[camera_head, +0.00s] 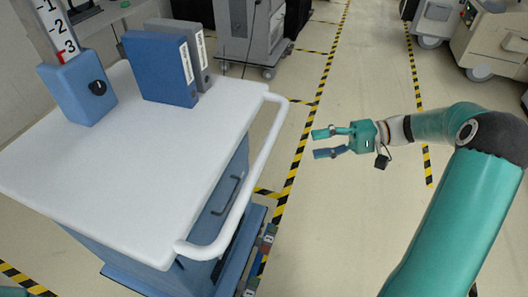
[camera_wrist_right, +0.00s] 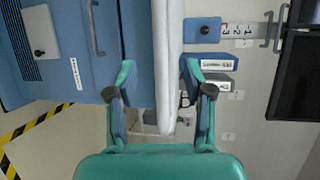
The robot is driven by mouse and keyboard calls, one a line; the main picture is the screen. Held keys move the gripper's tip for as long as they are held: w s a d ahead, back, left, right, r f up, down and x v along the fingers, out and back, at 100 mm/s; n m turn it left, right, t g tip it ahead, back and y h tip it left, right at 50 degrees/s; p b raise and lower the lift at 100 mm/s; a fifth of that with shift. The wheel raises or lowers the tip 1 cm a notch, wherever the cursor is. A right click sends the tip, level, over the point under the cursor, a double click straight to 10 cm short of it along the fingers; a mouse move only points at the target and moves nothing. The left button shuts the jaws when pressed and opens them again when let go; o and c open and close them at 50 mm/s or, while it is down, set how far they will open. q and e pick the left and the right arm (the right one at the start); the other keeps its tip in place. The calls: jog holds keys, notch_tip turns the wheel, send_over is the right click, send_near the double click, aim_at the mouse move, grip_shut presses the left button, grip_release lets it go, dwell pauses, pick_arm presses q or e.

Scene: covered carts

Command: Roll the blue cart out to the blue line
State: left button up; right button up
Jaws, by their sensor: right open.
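The blue cart (camera_head: 128,236) stands at the left in the head view, with a white top (camera_head: 130,150) and a white push handle (camera_head: 262,165) along its right side. My right gripper (camera_head: 325,143) is open and empty, to the right of the handle with a gap between. In the right wrist view, its open fingers (camera_wrist_right: 156,67) frame the white handle and top edge, seen sideways on; the blue cart front (camera_wrist_right: 85,50) is on the left. The handle is ahead of the fingertips, not clasped. I see no blue line.
A blue box with a numbered strip (camera_head: 78,88) and blue and grey binders (camera_head: 165,68) stand on the cart top. A grey cart (camera_head: 248,32) stands behind, beige equipment (camera_head: 490,42) at far right. Black-and-yellow tape (camera_head: 300,150) marks the floor. The aisle is clear.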

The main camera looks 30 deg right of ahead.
aim_at(262, 155)
jog(key=p+x, duration=0.2)
jog(key=x, duration=1.2)
jog(key=shift+w+a+f, duration=0.2)
jog(key=shift+a+f, duration=0.05)
jog(key=shift+a, duration=0.05)
grip_shut()
